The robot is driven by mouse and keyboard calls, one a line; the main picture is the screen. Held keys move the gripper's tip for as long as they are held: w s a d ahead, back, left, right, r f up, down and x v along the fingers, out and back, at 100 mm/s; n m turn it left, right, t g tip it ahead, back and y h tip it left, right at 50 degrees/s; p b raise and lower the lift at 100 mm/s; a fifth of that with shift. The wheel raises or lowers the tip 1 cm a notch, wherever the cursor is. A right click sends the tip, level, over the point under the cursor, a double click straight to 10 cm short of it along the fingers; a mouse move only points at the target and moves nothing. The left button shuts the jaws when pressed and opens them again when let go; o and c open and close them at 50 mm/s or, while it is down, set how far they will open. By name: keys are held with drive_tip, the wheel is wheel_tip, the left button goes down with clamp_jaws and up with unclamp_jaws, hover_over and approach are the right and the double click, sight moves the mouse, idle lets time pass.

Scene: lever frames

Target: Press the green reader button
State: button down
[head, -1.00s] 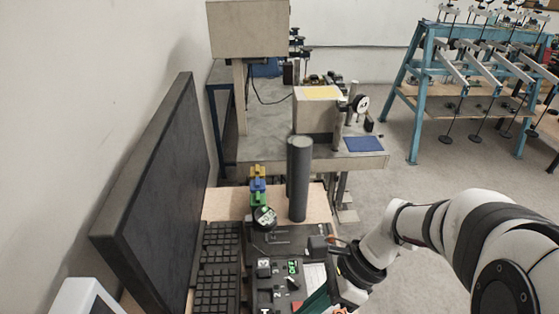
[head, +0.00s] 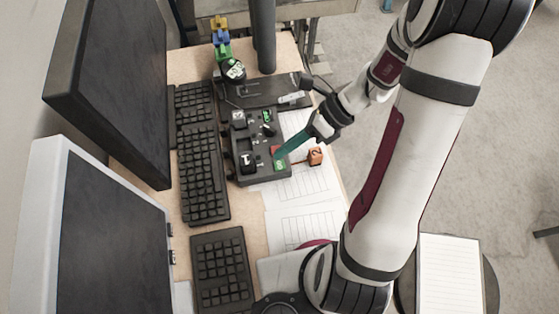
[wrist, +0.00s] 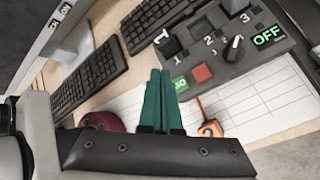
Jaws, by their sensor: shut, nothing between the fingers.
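The green button (head: 280,165) sits at the near right corner of a dark control box (head: 246,172), beside a red button (head: 276,150). In the wrist view the green button (wrist: 181,85) has pale marking and is partly hidden by my fingers. The red button (wrist: 201,74) lies just to its right there. My gripper (head: 279,156) has teal fingers, shut and empty, with the tips close to both buttons in the head view. In the wrist view my gripper (wrist: 160,72) points just left of the green button. I cannot tell whether the tips touch anything.
The box also carries numbered switches, a black knob (wrist: 234,46) and a green OFF display (wrist: 267,36). A keyboard (head: 203,160) stands left of it. An orange tag (head: 315,156) and printed sheets (head: 305,185) lie to the right. A dark post (head: 263,38) rises behind.

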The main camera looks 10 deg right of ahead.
sight(285, 165)
drive_tip(key=shift+f, duration=1.95)
idle(0.5)
drive_tip(key=shift+f, duration=0.45)
drive_tip(key=shift+f, duration=0.35)
idle(0.3)
drive_tip(key=shift+r, duration=0.8)
drive_tip(key=shift+r, duration=2.5)
